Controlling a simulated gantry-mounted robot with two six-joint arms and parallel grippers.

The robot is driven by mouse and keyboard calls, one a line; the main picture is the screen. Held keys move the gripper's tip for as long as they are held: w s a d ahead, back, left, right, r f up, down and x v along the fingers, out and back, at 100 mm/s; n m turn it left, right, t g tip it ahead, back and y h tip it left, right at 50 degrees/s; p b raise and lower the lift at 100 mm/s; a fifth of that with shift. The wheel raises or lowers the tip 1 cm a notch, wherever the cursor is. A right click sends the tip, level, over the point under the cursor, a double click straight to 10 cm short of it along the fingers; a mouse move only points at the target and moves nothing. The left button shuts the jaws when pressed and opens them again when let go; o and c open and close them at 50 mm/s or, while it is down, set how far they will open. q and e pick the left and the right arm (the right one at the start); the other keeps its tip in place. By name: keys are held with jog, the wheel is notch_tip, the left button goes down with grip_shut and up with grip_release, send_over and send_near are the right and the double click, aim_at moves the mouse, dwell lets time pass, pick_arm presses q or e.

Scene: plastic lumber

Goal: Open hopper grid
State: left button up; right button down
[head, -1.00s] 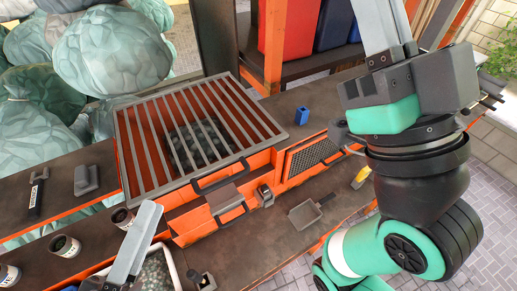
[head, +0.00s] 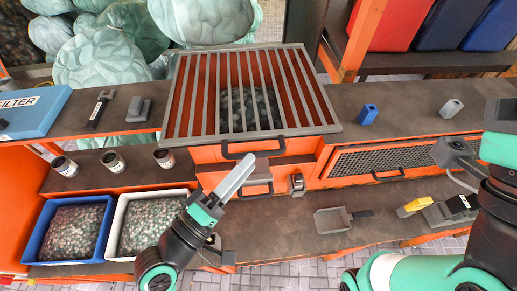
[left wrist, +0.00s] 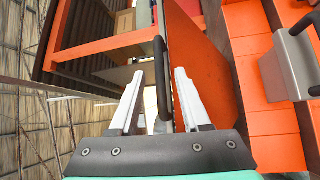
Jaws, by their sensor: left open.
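The hopper grid (head: 248,95) is a grey barred frame lying flat over the orange hopper, with dark material visible beneath it. Its black handle (head: 252,148) is on the front edge. My left gripper (head: 240,176) is open just below and in front of this handle in the head view. In the left wrist view, the black handle (left wrist: 162,80) shows between the two pale, spread fingers of my left gripper (left wrist: 157,95). I cannot tell whether they touch it. My right arm is at the right edge of the head view; its fingers are not seen.
Below the grid is a grey drawer-like part with a handle (head: 257,187). A mesh panel (head: 385,160) is to its right. A scoop (head: 340,220) lies on the lower shelf. Blue (head: 38,235) and white (head: 118,225) bins of pellets stand at lower left.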

aim_at(259, 152)
pick_arm(q)
jog(key=x, duration=0.4)
jog(key=shift+w+d, duration=0.2)
jog(key=shift+w, duration=0.05)
jog(key=shift+c, duration=0.3)
grip_shut()
jog(key=shift+r, duration=0.1)
dwell(0.8)
